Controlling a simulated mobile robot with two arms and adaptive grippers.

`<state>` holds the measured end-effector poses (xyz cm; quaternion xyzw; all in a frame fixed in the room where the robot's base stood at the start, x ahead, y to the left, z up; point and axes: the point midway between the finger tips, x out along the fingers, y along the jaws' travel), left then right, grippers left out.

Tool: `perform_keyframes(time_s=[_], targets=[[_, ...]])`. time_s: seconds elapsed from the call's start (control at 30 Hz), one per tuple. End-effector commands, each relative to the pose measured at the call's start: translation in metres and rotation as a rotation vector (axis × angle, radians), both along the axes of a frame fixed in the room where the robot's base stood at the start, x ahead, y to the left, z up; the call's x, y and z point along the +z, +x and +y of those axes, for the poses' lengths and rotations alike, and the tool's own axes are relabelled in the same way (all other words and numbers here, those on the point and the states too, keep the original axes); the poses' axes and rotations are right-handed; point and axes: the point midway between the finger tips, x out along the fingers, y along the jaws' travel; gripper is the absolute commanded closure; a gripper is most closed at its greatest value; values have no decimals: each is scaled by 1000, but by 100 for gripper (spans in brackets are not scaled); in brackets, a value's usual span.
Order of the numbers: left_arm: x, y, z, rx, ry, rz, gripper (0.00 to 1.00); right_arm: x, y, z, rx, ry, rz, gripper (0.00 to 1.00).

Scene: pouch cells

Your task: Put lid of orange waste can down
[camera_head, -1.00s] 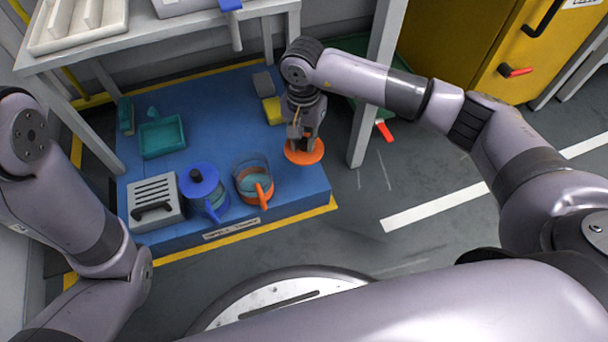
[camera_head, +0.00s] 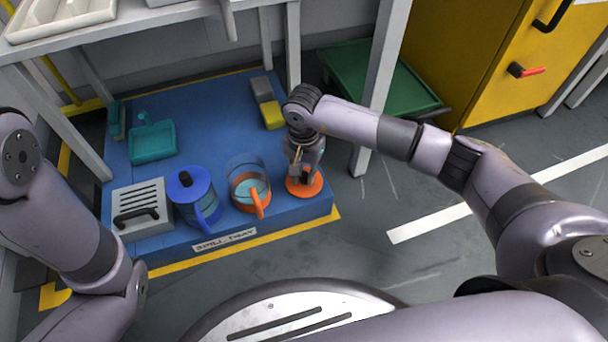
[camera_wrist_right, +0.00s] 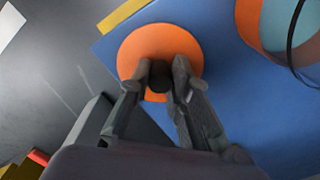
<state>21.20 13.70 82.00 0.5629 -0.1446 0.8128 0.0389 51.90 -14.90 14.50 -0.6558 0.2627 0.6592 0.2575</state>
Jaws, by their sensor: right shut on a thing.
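The orange lid (camera_head: 314,187) is a flat disc with a dark knob (camera_wrist_right: 159,77). My right gripper (camera_head: 301,172) is shut on this knob, pointing down; its fingers also show in the right wrist view (camera_wrist_right: 160,80). The lid is at the front right of the blue platform, resting on it or just above it; I cannot tell which. The orange waste can (camera_head: 245,207) stands open to the left of the lid, with a clear upper part and an orange handle. Its rim shows in the wrist view (camera_wrist_right: 250,30). My left gripper is out of view.
A blue lidded can (camera_head: 196,196) and a grey slotted box (camera_head: 140,203) stand left of the orange can on the blue platform (camera_head: 215,125). A teal dustpan (camera_head: 153,142) and a yellow block (camera_head: 272,115) lie behind. A white table leg (camera_head: 375,100) stands close to my right arm.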

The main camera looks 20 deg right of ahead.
Motion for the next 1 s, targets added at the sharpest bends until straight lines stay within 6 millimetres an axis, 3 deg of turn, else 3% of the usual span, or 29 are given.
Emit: perform_keyframes(time_s=[0.17,0.2,0.5,0.8,1.0], targets=[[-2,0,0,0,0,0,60,-3,0,0,0,0,0,100],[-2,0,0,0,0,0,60,-3,0,0,0,0,0,81],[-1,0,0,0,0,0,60,-2,0,0,0,0,0,62],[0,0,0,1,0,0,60,0,0,0,0,0,0,62],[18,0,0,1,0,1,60,23,1,0,1,1,-2,62]])
